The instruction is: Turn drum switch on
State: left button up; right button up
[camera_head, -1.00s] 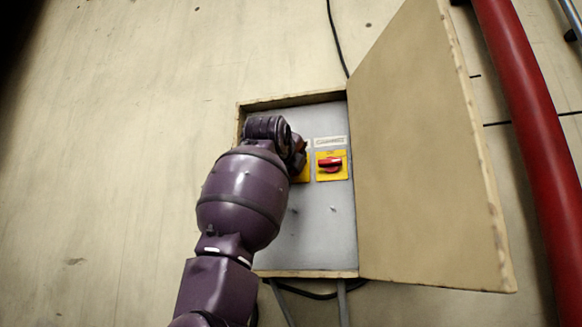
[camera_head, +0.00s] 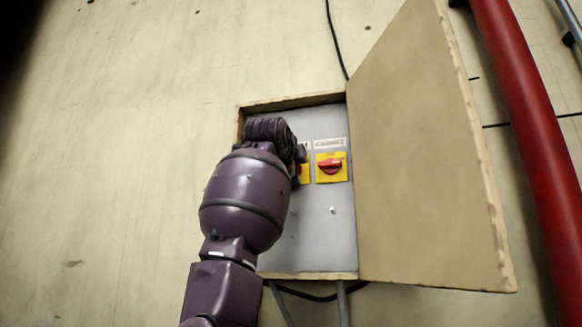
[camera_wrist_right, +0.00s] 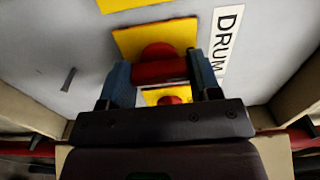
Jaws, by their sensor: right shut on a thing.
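The drum switch is a red knob (camera_wrist_right: 158,70) on a yellow plate (camera_wrist_right: 128,42), beside a white label reading "DRUM" (camera_wrist_right: 228,38) in the right wrist view. My right gripper (camera_wrist_right: 162,76) is shut on this knob, with one blue finger on each side of it. In the head view my right gripper (camera_head: 300,156) is inside the open wall box, mostly hidden behind my purple wrist. Only a yellow strip of the drum switch plate (camera_head: 305,173) shows there, and the knob is hidden. How far the knob is turned is hard to tell. My left gripper is not in view.
A second red switch (camera_head: 331,167) on a yellow plate sits just right of my gripper. Another yellow plate (camera_wrist_right: 130,3) shows at the wrist view's top edge. The box door (camera_head: 425,150) stands open on the right, beside a red pipe (camera_head: 530,130). Left wall is clear.

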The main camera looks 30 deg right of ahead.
dwell(0.3)
jog(key=o, duration=0.9)
jog(key=b+v, duration=0.2)
jog(key=v, duration=0.9)
jog(key=shift+d, duration=0.1)
